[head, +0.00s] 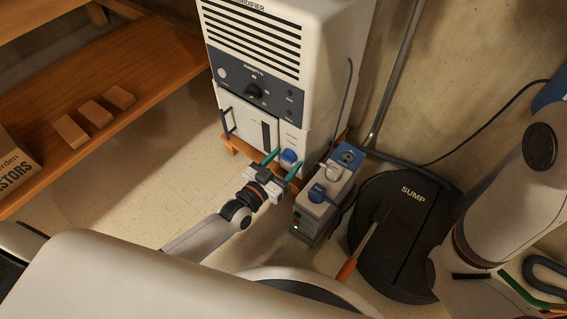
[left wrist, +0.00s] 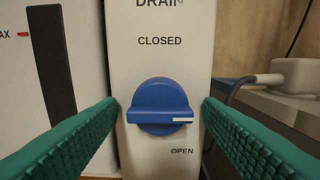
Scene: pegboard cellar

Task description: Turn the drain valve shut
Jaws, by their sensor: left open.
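The drain valve is a blue knob (head: 289,157) low on the front of the white dehumidifier (head: 290,120). In the left wrist view the knob (left wrist: 158,96) sits below the word CLOSED and above the word OPEN. Its grip bar lies level, with a white mark at its right end. My left gripper (head: 282,166) is open in front of the knob. In the left wrist view its green fingers (left wrist: 160,118) stand on either side of the knob, with gaps between. My right arm (head: 500,205) shows at the right; I cannot make out its gripper.
A grey box with blue-topped plugs (head: 312,212) stands just right of my left gripper. A dark SUMP cover (head: 385,225) lies further right, with an orange-handled tool (head: 347,270) across it. A wooden shelf (head: 150,75) with several blocks is at the left.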

